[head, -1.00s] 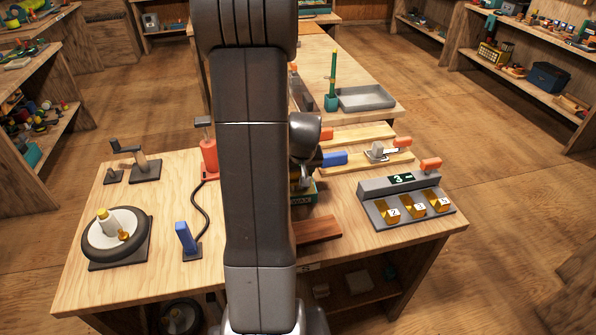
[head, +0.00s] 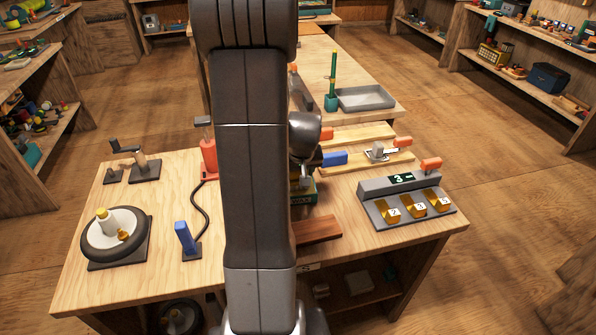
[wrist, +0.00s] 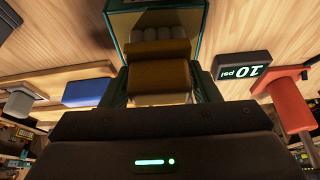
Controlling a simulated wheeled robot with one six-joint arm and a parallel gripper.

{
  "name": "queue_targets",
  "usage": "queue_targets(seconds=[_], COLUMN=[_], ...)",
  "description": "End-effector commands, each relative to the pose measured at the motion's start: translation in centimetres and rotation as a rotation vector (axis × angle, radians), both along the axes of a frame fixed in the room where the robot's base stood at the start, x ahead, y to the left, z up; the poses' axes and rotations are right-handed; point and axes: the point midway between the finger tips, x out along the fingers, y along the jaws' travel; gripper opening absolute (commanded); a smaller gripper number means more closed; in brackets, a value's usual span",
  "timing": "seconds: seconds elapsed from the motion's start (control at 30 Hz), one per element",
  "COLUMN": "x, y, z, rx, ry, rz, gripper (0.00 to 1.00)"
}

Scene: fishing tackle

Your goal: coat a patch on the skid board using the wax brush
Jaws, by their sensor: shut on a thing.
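In the wrist view my gripper (wrist: 160,88) is shut on a brown block, which I take to be the wax brush (wrist: 158,78). The brush's working end is not clear. Just beyond it is a teal-edged open box (wrist: 203,22) with pale rounded shapes inside. In the head view my arm hides the gripper and brush; part of a teal box (head: 311,190) shows beside the arm. A reddish-brown board (head: 320,229) lies at the table's front, partly behind my arm. It may be the skid board, but I cannot be sure.
A grey unit with several yellow blocks (head: 407,207) stands on the right. A wheel (head: 117,238) and a blue-handled piece (head: 186,238) are on the left. A red pump (head: 209,157) with a black hose stands left of my arm. The left front tabletop has bare room.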

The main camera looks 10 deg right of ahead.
Motion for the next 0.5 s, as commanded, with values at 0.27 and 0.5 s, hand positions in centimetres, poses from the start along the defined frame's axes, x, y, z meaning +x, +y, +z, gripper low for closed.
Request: queue_targets(seconds=[0.27,0.5], x=[-0.1,-0.1], y=[0.0,0.0], z=[-0.2,1.0], rx=[0.001,0.001], ry=[0.005,0.003], rz=[-0.001,-0.001], gripper=[0.38,0.38])
